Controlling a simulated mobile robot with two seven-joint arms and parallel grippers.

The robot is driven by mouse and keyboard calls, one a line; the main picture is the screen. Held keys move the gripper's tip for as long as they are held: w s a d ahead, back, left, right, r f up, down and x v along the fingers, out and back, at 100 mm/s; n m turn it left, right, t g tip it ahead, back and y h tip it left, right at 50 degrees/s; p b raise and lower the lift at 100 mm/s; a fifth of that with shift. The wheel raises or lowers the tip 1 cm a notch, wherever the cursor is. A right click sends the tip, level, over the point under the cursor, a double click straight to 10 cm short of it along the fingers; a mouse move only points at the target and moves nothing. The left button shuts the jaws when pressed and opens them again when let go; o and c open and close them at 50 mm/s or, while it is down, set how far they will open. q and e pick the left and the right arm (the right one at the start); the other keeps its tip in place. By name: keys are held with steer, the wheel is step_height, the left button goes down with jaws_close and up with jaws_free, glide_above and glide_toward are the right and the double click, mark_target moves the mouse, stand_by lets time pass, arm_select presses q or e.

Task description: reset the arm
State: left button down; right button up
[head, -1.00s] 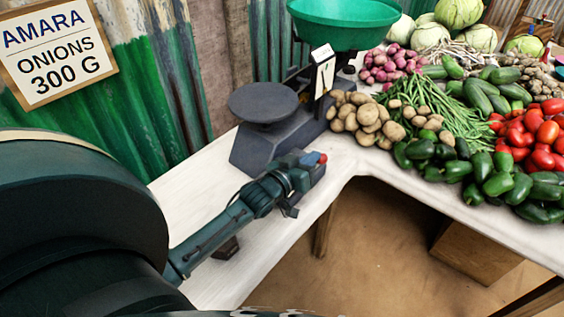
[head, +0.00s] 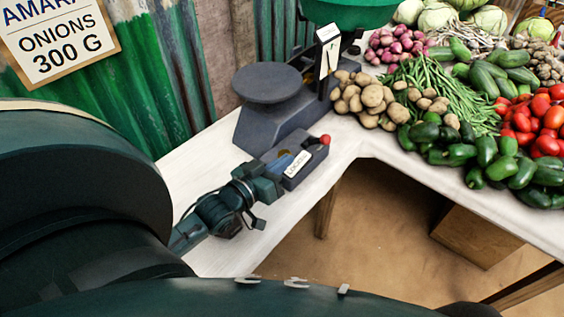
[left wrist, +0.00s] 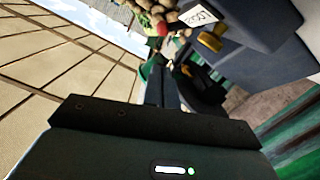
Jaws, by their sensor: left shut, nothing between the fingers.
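My left gripper (head: 266,184) is shut and empty, low over the white counter in the head view. It is at the near left end of a small dark box with a white label (head: 297,165) and a red knob (head: 326,140). I cannot tell if it touches the box. The dark balance scale (head: 270,122) stands behind, with a round dark plate (head: 267,82) and a green pan (head: 350,14). In the left wrist view the shut fingers (left wrist: 160,88) show in the middle, with a white label (left wrist: 198,17) and a brass part (left wrist: 212,38) beyond. My right gripper is not in view.
The white counter (head: 185,165) runs along the wall and turns right. Potatoes (head: 368,98), onions (head: 392,44), green beans, cucumbers, peppers (head: 500,160) and tomatoes (head: 548,118) lie close to the scale. A sign (head: 55,38) reads "ONIONS 300 G".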

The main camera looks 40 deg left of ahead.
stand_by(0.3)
